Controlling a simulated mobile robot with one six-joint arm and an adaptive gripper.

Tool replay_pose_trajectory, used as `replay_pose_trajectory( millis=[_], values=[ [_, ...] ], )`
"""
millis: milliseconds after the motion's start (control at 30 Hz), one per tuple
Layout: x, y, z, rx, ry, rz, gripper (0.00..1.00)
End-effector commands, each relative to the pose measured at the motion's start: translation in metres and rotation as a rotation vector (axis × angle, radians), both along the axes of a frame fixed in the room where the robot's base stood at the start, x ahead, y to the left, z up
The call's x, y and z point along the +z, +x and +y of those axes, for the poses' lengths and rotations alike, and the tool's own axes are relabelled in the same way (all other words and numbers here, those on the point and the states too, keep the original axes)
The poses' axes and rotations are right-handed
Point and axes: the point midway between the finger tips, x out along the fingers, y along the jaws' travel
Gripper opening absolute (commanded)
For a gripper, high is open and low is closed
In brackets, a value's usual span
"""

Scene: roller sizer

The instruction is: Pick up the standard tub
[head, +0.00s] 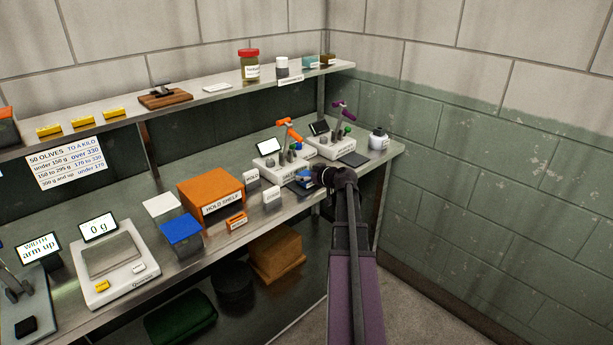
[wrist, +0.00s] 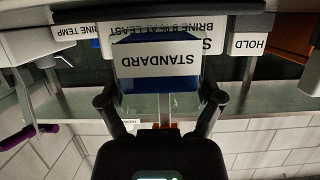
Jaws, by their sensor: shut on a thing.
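The standard tub is blue with a white label reading STANDARD, upside down in the wrist view (wrist: 160,82). In the head view a small blue part of it (head: 303,179) shows at the front edge of the bench. My gripper (wrist: 160,100) has one finger on each side of the tub and is shut on it. In the head view my gripper (head: 318,178) is dark and covers part of the tub. I cannot tell whether the tub touches the bench.
A HOLD SHELF orange box (head: 208,200), a blue-topped container (head: 181,230) and a scale (head: 112,262) reading 0 g stand left along the bench. Two white instruments (head: 280,165) with small screens are behind my gripper. A shelf (head: 215,95) runs above.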

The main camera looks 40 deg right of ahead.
Motion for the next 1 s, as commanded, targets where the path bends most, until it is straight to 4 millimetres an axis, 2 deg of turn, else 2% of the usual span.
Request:
replay_pose_trajectory(
  millis=[367, 700, 1000],
  values=[
    [0.034, 0.000, 0.000, 0.000, 0.000, -0.001, 0.28],
    [0.037, -0.069, 0.048, -0.001, 0.001, -0.001, 0.28],
    [0.042, -0.114, 0.078, 0.000, 0.000, 0.000, 0.28]
  ],
)
